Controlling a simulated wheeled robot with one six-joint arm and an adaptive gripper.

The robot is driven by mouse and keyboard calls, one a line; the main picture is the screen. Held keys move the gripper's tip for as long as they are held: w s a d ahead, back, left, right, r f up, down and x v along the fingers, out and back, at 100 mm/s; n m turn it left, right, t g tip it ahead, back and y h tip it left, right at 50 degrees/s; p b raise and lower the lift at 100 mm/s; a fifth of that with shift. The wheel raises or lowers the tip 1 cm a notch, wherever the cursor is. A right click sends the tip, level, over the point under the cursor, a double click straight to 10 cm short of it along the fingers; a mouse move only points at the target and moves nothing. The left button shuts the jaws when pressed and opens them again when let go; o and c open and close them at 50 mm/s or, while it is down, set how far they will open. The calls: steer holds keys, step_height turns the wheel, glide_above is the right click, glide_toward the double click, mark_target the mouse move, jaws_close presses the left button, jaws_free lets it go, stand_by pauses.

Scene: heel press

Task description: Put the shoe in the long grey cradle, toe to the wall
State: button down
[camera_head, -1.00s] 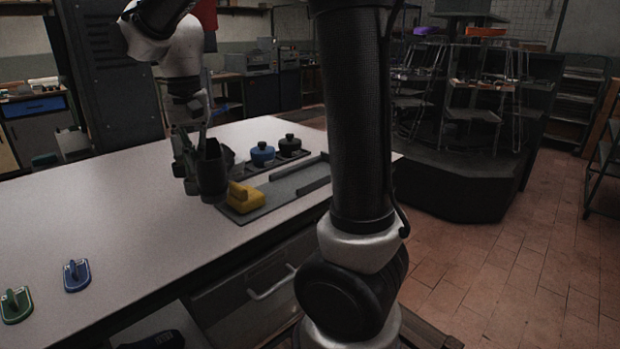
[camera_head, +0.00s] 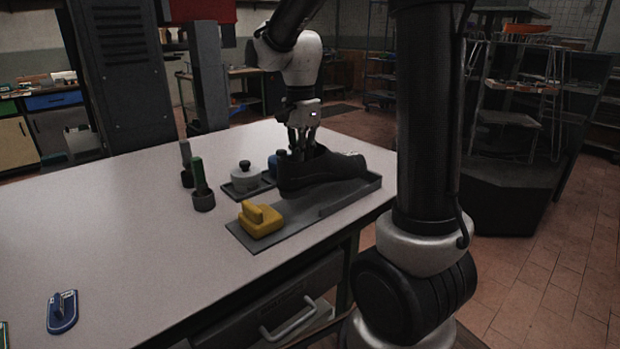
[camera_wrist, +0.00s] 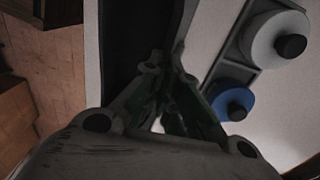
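The black shoe (camera_head: 325,172) is over the far part of the long grey cradle (camera_head: 285,236) in the head view. Its heel is to the left and its toe points right, toward the cradle's far end. I cannot tell whether the sole touches the cradle floor. My gripper (camera_head: 302,150) comes down from above with its fingers at the shoe's opening near the heel, and appears shut on its upper edge. In the wrist view my fingers (camera_wrist: 165,80) converge beside a dark band that seems to be the shoe; their tips are hard to make out.
A yellow block (camera_head: 260,220) sits at the cradle's near end. A raised grey rail (camera_head: 350,198) runs along its front side. Grey (camera_head: 246,177) and blue pots stand behind on a dark tray. Two upright brushes (camera_head: 202,190) stand left. The table's left is mostly clear.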

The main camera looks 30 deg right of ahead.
steer(key=shift+f, duration=2.45)
steer(key=shift+f, duration=0.1)
steer(key=c, duration=1.6)
jaws_free()
steer(key=shift+c, duration=0.2)
step_height(320, 180, up, 12)
steer(key=shift+r, duration=0.1)
steer(key=s+d+f+n+t, duration=0.1)
steer(key=s+n+t, duration=0.3)
steer(key=s+n, duration=1.1)
steer(key=s+f, duration=0.1)
steer(key=s, duration=0.3)
steer(key=shift+s+d+n+t, duration=0.25)
steer(key=shift+s+n+t, duration=0.05)
steer(key=shift+s+n, duration=0.1)
